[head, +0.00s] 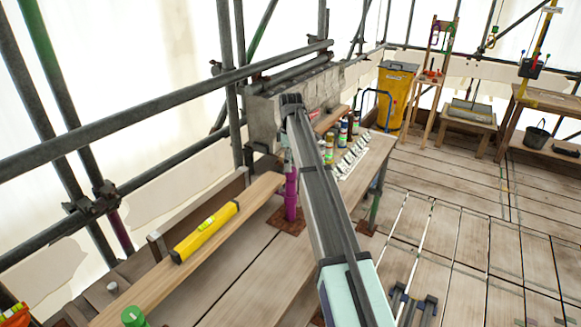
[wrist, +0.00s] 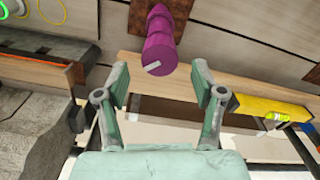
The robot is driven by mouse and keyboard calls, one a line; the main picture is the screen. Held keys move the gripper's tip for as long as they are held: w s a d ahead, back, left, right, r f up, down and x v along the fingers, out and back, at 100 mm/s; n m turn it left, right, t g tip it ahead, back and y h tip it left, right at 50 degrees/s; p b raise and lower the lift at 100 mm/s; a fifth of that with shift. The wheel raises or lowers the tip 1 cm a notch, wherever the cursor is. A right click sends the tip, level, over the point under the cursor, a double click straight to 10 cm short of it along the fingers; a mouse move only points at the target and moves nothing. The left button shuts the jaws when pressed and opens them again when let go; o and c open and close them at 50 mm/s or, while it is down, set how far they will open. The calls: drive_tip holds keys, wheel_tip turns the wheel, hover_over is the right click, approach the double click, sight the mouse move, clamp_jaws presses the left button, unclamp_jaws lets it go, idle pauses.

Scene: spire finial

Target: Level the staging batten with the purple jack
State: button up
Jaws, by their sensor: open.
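The purple jack (head: 291,195) stands upright on a brown base plate beside the far end of the wooden staging batten (head: 160,277). In the wrist view the purple jack (wrist: 160,45) shows a round end with a white mark, just beyond the gap between my fingers. My gripper (wrist: 161,84) is open, with nothing between its fingers. The batten (wrist: 180,82) crosses behind the fingers. A yellow spirit level (head: 205,232) lies along the batten; it also shows in the wrist view (wrist: 265,107). In the head view my arm hides most of my gripper.
A workbench (head: 372,165) with several bottles and white pieces stands behind my arm. A grey stone block (head: 265,115) is at the back. Scaffold poles (head: 170,110) cross the left side. A green knob (head: 133,316) is at the near edge. The plank floor at right is mostly clear.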

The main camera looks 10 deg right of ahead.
sight(291, 173)
drive_tip(key=shift+f+p, duration=0.4)
drive_tip(key=shift+f, duration=1.45)
drive_tip(key=shift+c, duration=0.3)
drive_tip(key=c, duration=1.1)
